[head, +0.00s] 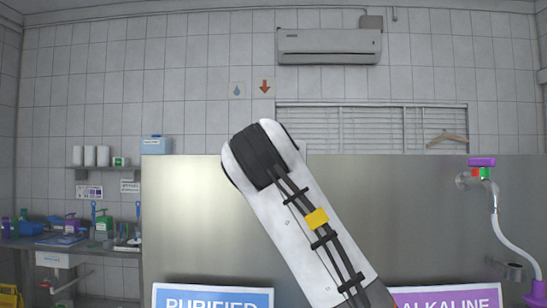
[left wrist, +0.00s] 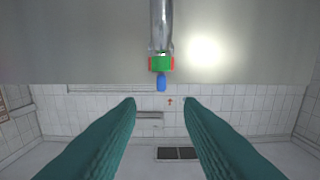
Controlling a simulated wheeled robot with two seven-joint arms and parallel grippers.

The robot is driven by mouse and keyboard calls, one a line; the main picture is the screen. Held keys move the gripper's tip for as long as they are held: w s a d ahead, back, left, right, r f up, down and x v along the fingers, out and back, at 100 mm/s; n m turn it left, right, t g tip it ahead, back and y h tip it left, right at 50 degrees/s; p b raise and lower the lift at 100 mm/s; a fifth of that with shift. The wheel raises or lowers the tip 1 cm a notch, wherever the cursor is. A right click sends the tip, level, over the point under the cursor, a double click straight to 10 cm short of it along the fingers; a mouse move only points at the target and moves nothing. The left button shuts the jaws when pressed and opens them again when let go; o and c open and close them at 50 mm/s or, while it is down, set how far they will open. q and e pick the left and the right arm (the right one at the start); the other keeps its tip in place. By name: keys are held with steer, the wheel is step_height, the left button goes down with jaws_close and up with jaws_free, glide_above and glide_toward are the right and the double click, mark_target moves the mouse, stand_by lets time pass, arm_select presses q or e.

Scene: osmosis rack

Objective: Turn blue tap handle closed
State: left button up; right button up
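The blue tap handle (left wrist: 161,82) shows in the left wrist view, beyond the fingertips and centred between them. It joins a green and red collar (left wrist: 161,64) on a silver tap body (left wrist: 161,28). My left gripper (left wrist: 161,101) has its two teal fingers spread wide with nothing between them. The handle appears apart from both fingers; the exact distance is unclear. The blue handle is not visible in the head view, where a white and black arm link of mine covers the middle. My right gripper is not in view.
A steel panel (head: 190,220) spans the middle, with a PURIFIED sign (head: 213,297) and an ALKALINE sign (head: 447,298) below. A purple-handled tap (head: 481,162) with a white hose (head: 512,245) is at the right. A cluttered counter (head: 100,246) stands at the left.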

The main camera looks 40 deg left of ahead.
arm_select(q)
steer(key=p+x, duration=0.4)
steer(key=x, duration=0.5)
steer(key=shift+w+a+r, duration=0.1)
steer(key=shift+w+a, duration=0.1)
steer(key=shift+w+a+f+p, duration=0.2)
steer(key=shift+w+a+p, duration=0.15)
steer(key=shift+w+a, duration=0.1)
steer(key=shift+d, duration=0.1)
jaws_close()
